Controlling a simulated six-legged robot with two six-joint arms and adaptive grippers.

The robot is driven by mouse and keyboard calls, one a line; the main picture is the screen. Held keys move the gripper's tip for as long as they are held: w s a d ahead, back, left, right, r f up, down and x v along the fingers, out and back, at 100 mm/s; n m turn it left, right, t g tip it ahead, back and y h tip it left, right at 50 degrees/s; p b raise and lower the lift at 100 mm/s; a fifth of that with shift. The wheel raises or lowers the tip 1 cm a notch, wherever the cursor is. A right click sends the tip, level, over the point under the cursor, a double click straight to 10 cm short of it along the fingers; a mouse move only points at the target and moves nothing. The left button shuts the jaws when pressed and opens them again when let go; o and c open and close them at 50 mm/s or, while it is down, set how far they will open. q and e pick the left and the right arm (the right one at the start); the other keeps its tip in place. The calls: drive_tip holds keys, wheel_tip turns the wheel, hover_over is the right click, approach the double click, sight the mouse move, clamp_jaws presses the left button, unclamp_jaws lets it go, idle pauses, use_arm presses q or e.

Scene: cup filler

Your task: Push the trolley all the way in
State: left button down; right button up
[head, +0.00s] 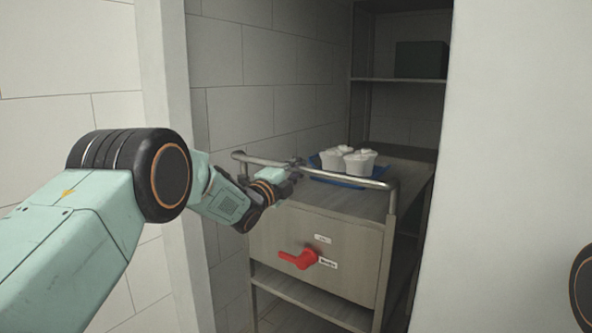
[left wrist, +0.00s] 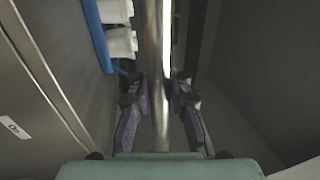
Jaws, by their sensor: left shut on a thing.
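The trolley (head: 322,233) is a brownish metal cart standing in a narrow alcove, with a steel push bar (head: 345,180) along its near top edge. My left gripper (head: 294,168) is at this bar, left of its middle. In the left wrist view the bar (left wrist: 155,60) runs between the two fingers of the gripper (left wrist: 158,88), and they are shut on it. A blue tray (head: 340,182) with white lidded cups (head: 360,162) stands on the trolley top; both also show at the left wrist view's upper left. My right gripper is out of view.
A shelf rack (head: 405,80) with a dark box (head: 421,59) stands behind the trolley. White walls (head: 515,150) flank the alcove opening closely on both sides.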

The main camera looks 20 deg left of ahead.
use_arm(q)
drive_tip(key=shift+f, duration=0.25)
drive_tip(key=c, duration=1.2)
unclamp_jaws()
drive_tip(key=shift+w+d, duration=0.1)
drive_tip(key=shift+r, duration=0.15)
drive_tip(key=v, duration=1.2)
